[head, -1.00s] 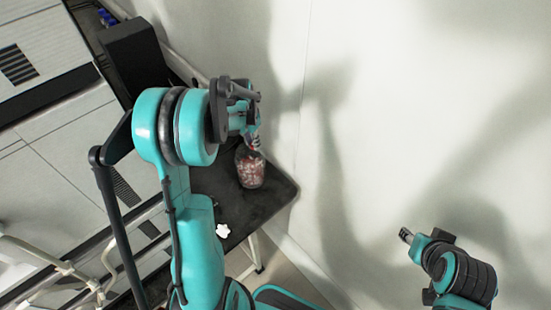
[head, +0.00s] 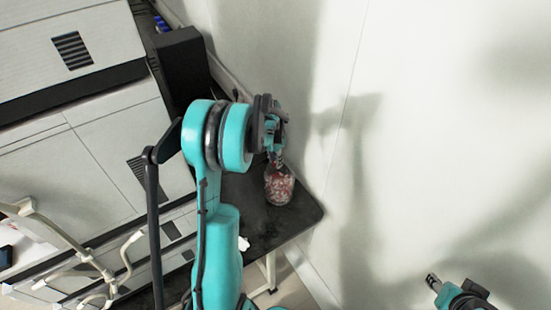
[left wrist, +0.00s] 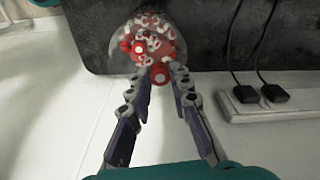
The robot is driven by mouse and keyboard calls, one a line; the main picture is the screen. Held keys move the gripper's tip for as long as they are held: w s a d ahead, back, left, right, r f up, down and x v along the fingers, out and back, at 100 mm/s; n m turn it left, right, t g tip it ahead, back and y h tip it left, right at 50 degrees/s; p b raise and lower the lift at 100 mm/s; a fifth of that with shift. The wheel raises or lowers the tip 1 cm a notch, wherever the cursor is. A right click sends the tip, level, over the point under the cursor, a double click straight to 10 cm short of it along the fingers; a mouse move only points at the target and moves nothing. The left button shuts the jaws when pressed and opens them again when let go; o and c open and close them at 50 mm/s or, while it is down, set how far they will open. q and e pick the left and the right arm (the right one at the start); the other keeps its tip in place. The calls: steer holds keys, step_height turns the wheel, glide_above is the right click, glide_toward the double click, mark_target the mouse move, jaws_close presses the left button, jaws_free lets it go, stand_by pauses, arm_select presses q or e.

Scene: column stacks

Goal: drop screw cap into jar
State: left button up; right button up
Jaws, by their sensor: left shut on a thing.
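The clear jar (head: 279,187) stands on the dark table and holds many red and white pieces. It also shows in the left wrist view (left wrist: 148,38). My left gripper (head: 274,148) is right above the jar in the head view. In the left wrist view its fingertips (left wrist: 162,72) are closed on a small round red screw cap (left wrist: 159,75). The cap overlaps the jar's near edge there; I cannot tell whether it touches the jar. My right gripper (head: 433,282) is far from the table at the lower right, too small to read.
The dark table (head: 300,217) ends just right of the jar, near the pale wall (head: 420,150). A black box (head: 183,68) stands at the back. A small white thing (head: 244,243) is partly behind my left arm. A power strip (left wrist: 270,110) with black plugs shows.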

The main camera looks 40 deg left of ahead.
arm_select(q)
steer(key=o, duration=0.7)
steer(key=shift+o, duration=0.2)
steer(key=shift+r, duration=0.1)
step_height(320, 180, up, 12)
steer(key=s, duration=0.1)
steer(key=shift+s+a, duration=0.15)
steer(key=shift+s, duration=0.05)
steer(key=s+d+r+n+t+b, duration=0.1)
steer(key=s+d+t+b, duration=0.35)
steer(key=d, duration=0.95)
steer(key=s+d+f+n+t+b, duration=0.1)
steer(key=s+d+f+b, duration=0.2)
steer(key=s+d+f, duration=0.3)
steer(key=s+d, duration=0.3)
steer(key=s, duration=0.3)
steer(key=shift+s+d+b, duration=0.15)
steer(key=shift+s+b, duration=0.15)
steer(key=shift+b, duration=0.1)
